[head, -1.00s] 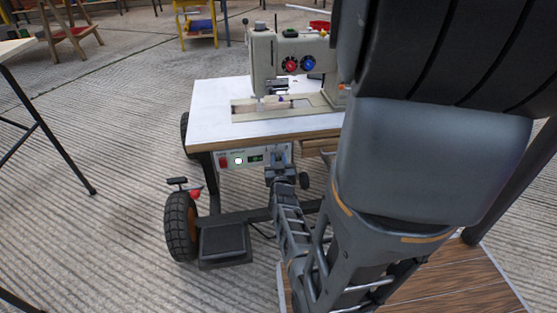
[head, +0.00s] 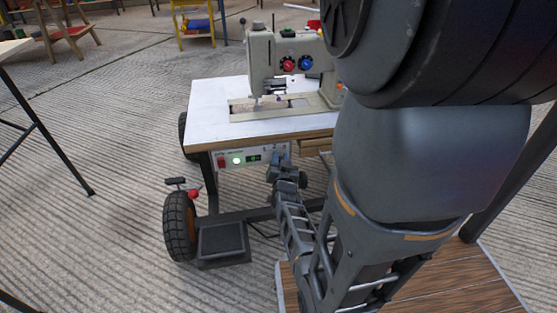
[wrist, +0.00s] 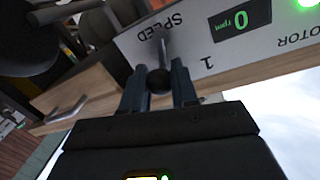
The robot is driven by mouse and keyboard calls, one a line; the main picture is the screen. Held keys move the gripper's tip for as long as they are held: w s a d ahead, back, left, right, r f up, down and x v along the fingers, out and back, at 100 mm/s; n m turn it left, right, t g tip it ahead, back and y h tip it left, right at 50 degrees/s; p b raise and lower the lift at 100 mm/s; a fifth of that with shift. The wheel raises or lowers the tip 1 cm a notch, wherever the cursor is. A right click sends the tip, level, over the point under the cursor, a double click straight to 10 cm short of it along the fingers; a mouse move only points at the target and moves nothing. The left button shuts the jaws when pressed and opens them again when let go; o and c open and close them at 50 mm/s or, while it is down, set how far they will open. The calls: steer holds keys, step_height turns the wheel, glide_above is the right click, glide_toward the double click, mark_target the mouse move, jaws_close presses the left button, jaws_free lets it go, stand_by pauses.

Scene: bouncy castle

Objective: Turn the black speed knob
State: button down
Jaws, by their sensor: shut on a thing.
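The black speed knob (wrist: 159,79) is between my gripper's fingers in the wrist view, below the upside-down word SPEED on the white control panel (wrist: 196,44). My gripper (wrist: 160,84) is shut on the knob, one finger on each side. In the head view my gripper (head: 280,158) reaches the right end of the panel (head: 238,158) under the sewing table. The knob is hidden there by the gripper. The panel display (wrist: 240,20) reads 0 rpm, and a green light (wrist: 309,3) is lit.
The sewing machine (head: 290,65) stands on the white table top (head: 212,108) above the panel. A red switch (head: 221,162) sits at the panel's left. A wheel (head: 180,227) and foot pedal (head: 222,241) are below. A wooden drawer (wrist: 85,98) is beside the panel.

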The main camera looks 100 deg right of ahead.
steer(key=shift+s+d+r+m, duration=0.15)
steer(key=shift+s+m, duration=0.1)
steer(key=shift+m, duration=0.55)
steer(key=c, duration=0.9)
jaws_free()
steer(key=shift+c, duration=0.2)
steer(key=a+p, duration=0.2)
steer(key=a, duration=0.6)
steer(key=shift+p, duration=0.3)
steer(key=shift+w+r, duration=0.1)
